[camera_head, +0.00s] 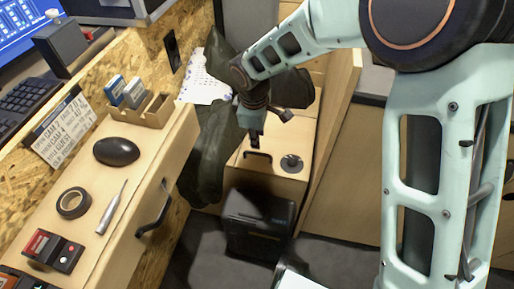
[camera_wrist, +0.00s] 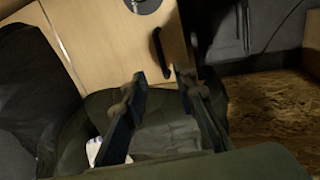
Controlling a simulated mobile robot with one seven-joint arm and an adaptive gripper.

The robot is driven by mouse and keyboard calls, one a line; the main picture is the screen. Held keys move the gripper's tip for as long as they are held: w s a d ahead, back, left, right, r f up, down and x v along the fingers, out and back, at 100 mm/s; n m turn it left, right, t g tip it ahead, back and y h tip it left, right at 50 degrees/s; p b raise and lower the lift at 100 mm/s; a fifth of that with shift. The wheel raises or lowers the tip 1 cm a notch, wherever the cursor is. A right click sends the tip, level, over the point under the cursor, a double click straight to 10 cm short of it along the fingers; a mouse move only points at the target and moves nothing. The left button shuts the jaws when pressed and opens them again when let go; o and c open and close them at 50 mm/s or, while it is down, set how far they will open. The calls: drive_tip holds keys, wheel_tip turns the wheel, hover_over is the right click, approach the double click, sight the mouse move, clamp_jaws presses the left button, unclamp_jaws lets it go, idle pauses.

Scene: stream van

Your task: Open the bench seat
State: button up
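The bench seat (camera_head: 270,172) is a light wooden box with a flat top, low between the counter and a wooden partition. A dark handle (camera_head: 258,156) lies on its top, beside a round grey disc (camera_head: 292,163). In the wrist view, the wooden panel (camera_wrist: 115,45), the black handle (camera_wrist: 160,52) and part of the disc (camera_wrist: 147,4) show. My gripper (camera_head: 255,141) points down close above the handle. In the wrist view, my gripper (camera_wrist: 161,76) is open and empty, its fingertips apart on either side of the handle's near end. Whether they touch it, I cannot tell.
A dark green cloth (camera_head: 212,140) hangs beside the bench on the left. A black bin (camera_head: 258,222) stands in front of it. The counter (camera_head: 105,195) with a mouse, tape and small devices is at left; a wooden partition (camera_head: 333,115) is at right.

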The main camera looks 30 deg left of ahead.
drive_tip(key=f, duration=0.3)
drive_tip(key=w+f+b, duration=0.1)
drive_tip(key=f, duration=0.2)
drive_tip(key=f+b, duration=0.1)
drive_tip(key=f, duration=0.2)
drive_tip(key=shift+w+a+f, duration=0.1)
drive_tip(key=shift+w+a, duration=0.1)
drive_tip(key=shift+w, duration=0.15)
drive_tip(key=shift+c, duration=0.2)
clamp_jaws()
